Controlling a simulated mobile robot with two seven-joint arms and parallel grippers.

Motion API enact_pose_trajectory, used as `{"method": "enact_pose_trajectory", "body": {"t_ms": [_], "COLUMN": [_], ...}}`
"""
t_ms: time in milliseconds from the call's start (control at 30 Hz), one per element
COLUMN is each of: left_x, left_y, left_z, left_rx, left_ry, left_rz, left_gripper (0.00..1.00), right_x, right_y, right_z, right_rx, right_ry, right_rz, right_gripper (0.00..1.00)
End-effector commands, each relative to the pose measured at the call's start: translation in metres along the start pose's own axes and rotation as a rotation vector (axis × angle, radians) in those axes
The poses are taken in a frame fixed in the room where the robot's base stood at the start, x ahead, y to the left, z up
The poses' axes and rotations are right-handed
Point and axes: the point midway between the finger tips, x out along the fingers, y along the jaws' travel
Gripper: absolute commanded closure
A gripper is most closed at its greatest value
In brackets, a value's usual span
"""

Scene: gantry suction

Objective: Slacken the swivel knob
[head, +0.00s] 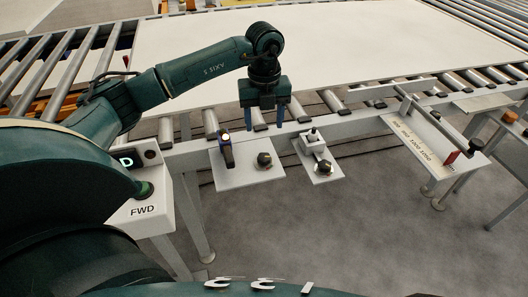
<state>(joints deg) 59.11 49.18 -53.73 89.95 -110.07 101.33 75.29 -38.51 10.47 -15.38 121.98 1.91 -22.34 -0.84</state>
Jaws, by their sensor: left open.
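Two dark knobs face me on small white plates below the roller rail. One round knob (264,160) is on the left plate (245,178). The other knob (322,168) is at the front of a grey block fitting (313,141) on the right plate (318,180). No readable label tells which one is the swivel knob. My left gripper (265,115) points down with its blue fingers apart and nothing between them. In the picture it is above the left plate's knob, apart from it. My right gripper is not in view.
A dark upright handle (227,153) stands left of the round knob. A control box marked FWD with a green button (144,189) is at left. A labelled plate (425,142) with a red-ended bar is at right. A large white panel (340,45) lies on the rollers.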

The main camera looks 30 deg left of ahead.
Motion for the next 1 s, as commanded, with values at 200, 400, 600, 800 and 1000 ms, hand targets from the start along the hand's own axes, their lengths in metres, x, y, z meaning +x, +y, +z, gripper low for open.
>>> {"method": "enact_pose_trajectory", "body": {"t_ms": [200,400,600,800,1000], "left_x": [0.046,0.086,0.109,0.116,0.116], "left_y": [0.001,0.001,0.0,0.0,0.0], "left_z": [-0.001,-0.001,-0.001,0.0,0.0], "left_rx": [0.001,0.002,0.004,0.004,0.004], "left_ry": [0.005,0.003,0.001,0.0,0.0], "left_rz": [0.003,0.002,-0.001,-0.002,-0.002], "left_gripper": [0.43,0.43,0.43,0.43,0.43], "right_x": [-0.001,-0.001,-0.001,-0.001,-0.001], "right_y": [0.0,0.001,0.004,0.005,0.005], "right_z": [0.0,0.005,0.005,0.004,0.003], "right_rx": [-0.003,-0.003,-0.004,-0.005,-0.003], "right_ry": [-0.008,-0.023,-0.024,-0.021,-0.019], "right_rz": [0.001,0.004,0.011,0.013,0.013], "right_gripper": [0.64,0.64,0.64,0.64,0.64]}}
